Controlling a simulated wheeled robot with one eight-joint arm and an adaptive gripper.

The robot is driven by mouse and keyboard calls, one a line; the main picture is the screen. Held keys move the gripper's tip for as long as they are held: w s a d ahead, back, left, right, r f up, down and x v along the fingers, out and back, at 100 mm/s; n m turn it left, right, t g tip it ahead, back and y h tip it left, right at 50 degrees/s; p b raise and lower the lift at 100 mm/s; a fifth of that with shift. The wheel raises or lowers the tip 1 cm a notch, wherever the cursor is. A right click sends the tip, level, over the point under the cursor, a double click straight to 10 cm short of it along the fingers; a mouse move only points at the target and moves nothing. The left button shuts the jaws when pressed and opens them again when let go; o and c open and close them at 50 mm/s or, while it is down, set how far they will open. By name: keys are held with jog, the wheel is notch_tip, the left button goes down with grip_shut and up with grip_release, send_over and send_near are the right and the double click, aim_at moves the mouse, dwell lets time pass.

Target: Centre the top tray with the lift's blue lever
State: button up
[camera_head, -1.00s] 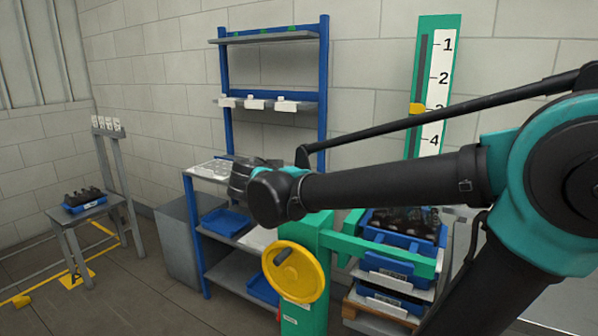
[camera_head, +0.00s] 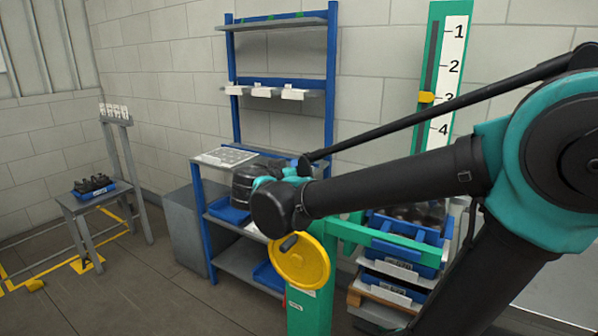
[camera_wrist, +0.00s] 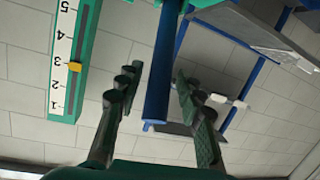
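The top tray (camera_head: 432,232) is blue, holds dark bottles and sits on a stack at the lift. My arm and a green bar partly cover it, so I cannot tell if it is centred. The green lift post (camera_head: 310,312) carries a yellow handwheel (camera_head: 312,266). In the head view, my wrist is left of the stack, above the handwheel.
A green height scale (camera_head: 436,75) on the wall has its yellow pointer near 3. A blue-framed rack (camera_head: 331,75) with trays stands behind my wrist. A grey stand (camera_head: 100,208) at left bears a blue tray of bottles.

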jog(key=shift+r, duration=0.1)
jog(key=v, duration=1.2)
jog(key=shift+a, duration=0.1)
jog(key=d+f+n+g, duration=0.1)
jog(key=d+f+g, duration=0.2)
jog(key=d+f, duration=0.45)
jog(key=d+f+n+g, duration=0.1)
jog(key=d+f+g, duration=0.3)
jog(key=f, duration=0.6)
jog(key=s+d+f+n+g+y, duration=0.1)
jog(key=s+d+f+y, duration=0.2)
jog(key=f, duration=0.4)
jog(key=s+d+f+n+g+y, duration=0.1)
jog(key=s+d+f+y, duration=0.2)
jog(key=f, duration=0.5)
jog(key=shift+s+d+f+y, duration=0.35)
jog(key=shift+s+y, duration=0.35)
jog(key=shift+s, duration=0.65)
